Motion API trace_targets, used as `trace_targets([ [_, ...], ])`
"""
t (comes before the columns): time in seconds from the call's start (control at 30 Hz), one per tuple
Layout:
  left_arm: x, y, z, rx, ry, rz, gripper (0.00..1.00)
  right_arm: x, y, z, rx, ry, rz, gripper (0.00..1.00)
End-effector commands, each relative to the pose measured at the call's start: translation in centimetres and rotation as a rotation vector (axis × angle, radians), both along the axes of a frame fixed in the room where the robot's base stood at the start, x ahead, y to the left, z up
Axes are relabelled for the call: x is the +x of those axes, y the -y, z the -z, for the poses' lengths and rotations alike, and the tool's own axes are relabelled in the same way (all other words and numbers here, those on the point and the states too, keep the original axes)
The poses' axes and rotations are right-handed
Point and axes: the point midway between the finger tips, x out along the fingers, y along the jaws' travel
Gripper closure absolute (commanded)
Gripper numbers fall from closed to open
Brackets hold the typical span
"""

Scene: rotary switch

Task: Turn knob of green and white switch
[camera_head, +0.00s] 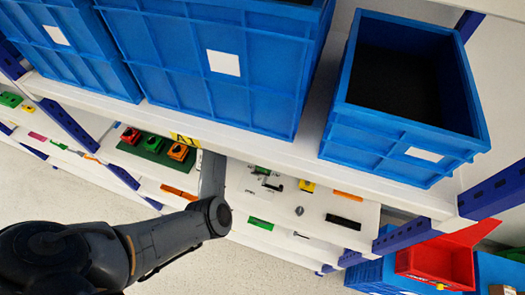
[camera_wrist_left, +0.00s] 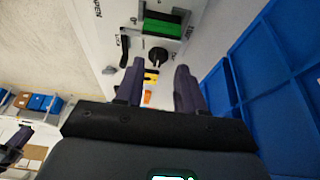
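In the left wrist view a white panel carries a green block (camera_wrist_left: 163,27) and, just below it, a round dark knob (camera_wrist_left: 157,55). My left gripper (camera_wrist_left: 160,67) is open. Its two dark fingers stand apart and point at the panel, with the knob showing between the fingertips. I see no contact with the knob. In the head view my left arm reaches up from the lower left, and its gripper is hidden under the upper shelf. I cannot tell for certain which head-view part is the green and white switch.
Blue crates (camera_head: 402,150) stand on the upper white shelf (camera_head: 300,158) above the panels. A green plate with red and orange switches (camera_head: 178,152) lies left of my arm. Further small parts sit on the lower white panel (camera_head: 310,225). In the wrist view a blue crate wall (camera_wrist_left: 285,90) is close on the right.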

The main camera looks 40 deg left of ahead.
Motion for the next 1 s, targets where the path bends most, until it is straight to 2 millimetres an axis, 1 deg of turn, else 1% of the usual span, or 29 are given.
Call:
trace_targets([
  [0.03,0.4,1.1,-0.2,-0.001,-0.001,0.002,0.62,0.0,0.0,-0.6,-0.002,0.000,-0.002,0.57],
  [0.13,1.0,2.8,-0.2,-0.001,-0.001,0.002,0.62,0.0,0.1,-1.0,-0.005,0.000,-0.004,0.57],
  [0.2,1.1,3.0,1.3,-0.001,-0.005,0.000,0.62,0.0,0.2,-1.0,-0.007,0.000,-0.005,0.57],
  [0.3,1.3,3.5,2.5,-0.001,-0.005,0.000,0.62,0.0,0.2,-1.2,-0.009,0.000,-0.005,0.57],
  [0.5,1.6,4.1,4.1,0.000,-0.002,-0.001,0.62,0.0,0.2,-1.5,-0.008,0.000,-0.005,0.57],
  [0.6,1.7,4.2,4.5,0.000,-0.002,-0.001,0.62,0.0,0.2,-1.5,-0.006,0.000,-0.003,0.57],
  [0.93,1.7,4.2,4.7,0.000,-0.001,-0.002,0.62,0.0,0.0,-1.5,0.002,0.000,0.002,0.57],
  [1.0,1.7,4.2,4.6,0.000,-0.001,-0.002,0.72,0.0,0.0,-1.5,0.003,0.000,0.002,0.57],
])
